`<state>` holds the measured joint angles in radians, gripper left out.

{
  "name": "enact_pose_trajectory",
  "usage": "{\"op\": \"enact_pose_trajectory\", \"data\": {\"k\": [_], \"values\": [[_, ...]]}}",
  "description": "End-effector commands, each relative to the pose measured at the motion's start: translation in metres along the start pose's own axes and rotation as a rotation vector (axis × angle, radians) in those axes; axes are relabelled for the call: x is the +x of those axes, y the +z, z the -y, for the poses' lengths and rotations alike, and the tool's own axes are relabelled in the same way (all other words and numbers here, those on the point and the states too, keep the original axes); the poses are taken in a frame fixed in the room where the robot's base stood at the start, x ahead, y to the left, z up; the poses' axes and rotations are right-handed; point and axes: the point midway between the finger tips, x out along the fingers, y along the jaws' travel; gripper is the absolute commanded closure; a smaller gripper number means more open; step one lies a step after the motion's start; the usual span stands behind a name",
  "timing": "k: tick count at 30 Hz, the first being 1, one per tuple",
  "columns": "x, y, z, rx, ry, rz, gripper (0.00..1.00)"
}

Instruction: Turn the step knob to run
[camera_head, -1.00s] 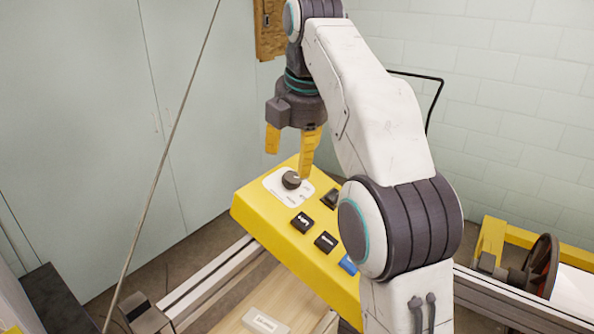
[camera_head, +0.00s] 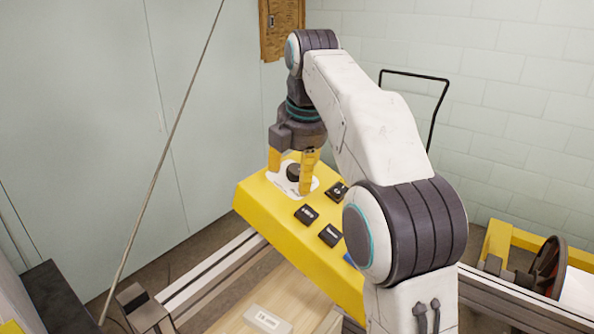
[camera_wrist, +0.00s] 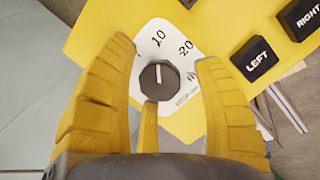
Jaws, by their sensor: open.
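The step knob (camera_head: 293,173) is a dark round knob on a white dial plate at the far left end of the yellow control panel (camera_head: 252,205). In the wrist view the knob (camera_wrist: 159,77) shows a white pointer line, and the plate (camera_wrist: 140,40) carries the marks 10 and 20 and a small symbol beside 20. The pointer stands nearly upright in that picture, toward the 10. My gripper (camera_head: 291,183) is open, its yellow fingers down on either side of the knob. In the wrist view the fingers (camera_wrist: 160,85) are apart from the knob, with gaps on both sides.
Black buttons sit beside the dial, among them LEFT (camera_wrist: 255,60) and RIGHT (camera_wrist: 300,17). In the head view a blue button is partly hidden by my arm. A thin slanted rod (camera_head: 165,150) stands left of the panel. Metal rails (camera_head: 215,275) run below it.

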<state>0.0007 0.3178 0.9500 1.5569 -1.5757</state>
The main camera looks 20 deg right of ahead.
Motion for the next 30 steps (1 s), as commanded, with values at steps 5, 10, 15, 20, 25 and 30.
{"op": "enact_pose_trajectory", "data": {"k": [5,10,15,20,25,30], "values": [[-0.0002,0.0,0.0,0.0,0.0,0.0,0.39],[-0.0003,0.0,0.0,0.0,0.0,0.0,0.54],[-0.0003,0.0,0.0,0.0,0.0,0.0,0.69],[-0.0001,0.0002,0.0003,0.0,-0.001,0.0,0.83],[0.0001,0.0004,0.0005,0.001,-0.002,0.0,0.96],[-0.0041,0.0005,-0.0007,0.068,-0.022,0.001,0.96]]}}
